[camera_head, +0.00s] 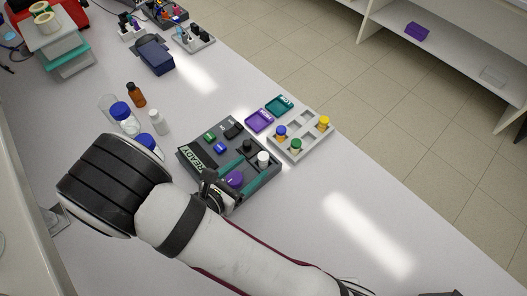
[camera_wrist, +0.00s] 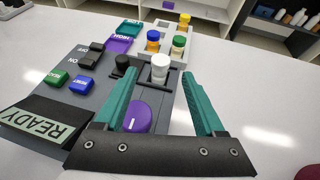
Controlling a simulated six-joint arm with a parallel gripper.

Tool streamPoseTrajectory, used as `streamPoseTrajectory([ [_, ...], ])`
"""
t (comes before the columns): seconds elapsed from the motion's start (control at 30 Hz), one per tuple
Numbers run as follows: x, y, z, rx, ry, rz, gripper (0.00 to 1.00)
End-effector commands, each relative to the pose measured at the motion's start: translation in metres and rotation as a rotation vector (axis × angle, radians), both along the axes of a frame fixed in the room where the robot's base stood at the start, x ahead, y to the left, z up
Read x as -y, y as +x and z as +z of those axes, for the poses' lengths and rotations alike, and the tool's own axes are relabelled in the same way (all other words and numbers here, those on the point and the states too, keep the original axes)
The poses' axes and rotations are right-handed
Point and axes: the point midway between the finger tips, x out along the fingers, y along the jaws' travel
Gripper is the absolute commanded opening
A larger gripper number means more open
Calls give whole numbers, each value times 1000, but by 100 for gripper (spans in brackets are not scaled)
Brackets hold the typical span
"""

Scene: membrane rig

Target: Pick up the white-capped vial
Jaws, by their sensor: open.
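The white-capped vial (camera_head: 263,158) stands upright in the dark grey rig, at its right side in the head view. In the wrist view the white cap (camera_wrist: 160,66) shows between the teal finger tips of my gripper (camera_wrist: 158,76). The fingers are open, one on each side of the vial in the picture, with nothing held. I cannot tell whether the tips are level with the vial. A black-capped vial (camera_wrist: 122,64) stands just left of the white one. The vial's lower part is partly hidden.
The rig carries a purple knob (camera_wrist: 138,117), a READY display (camera_wrist: 42,127) and small blue, green and black switches. A pale rack (camera_head: 300,143) behind holds yellow-, blue- and green-capped vials. Purple (camera_head: 260,121) and teal (camera_head: 279,105) trays lie beside it. Bottles (camera_head: 125,117) stand left.

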Motion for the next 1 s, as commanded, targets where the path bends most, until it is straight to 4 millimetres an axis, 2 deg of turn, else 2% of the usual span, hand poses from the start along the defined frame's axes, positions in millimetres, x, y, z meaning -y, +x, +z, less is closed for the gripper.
streamPoseTrajectory([
  [0.37,33,47,-21,0,1,-6,72],
  [0.6,34,51,-23,0,3,-2,72],
  [0.67,35,51,-23,0,3,-2,62],
  [1.0,34,51,-23,1,3,-2,1],
])
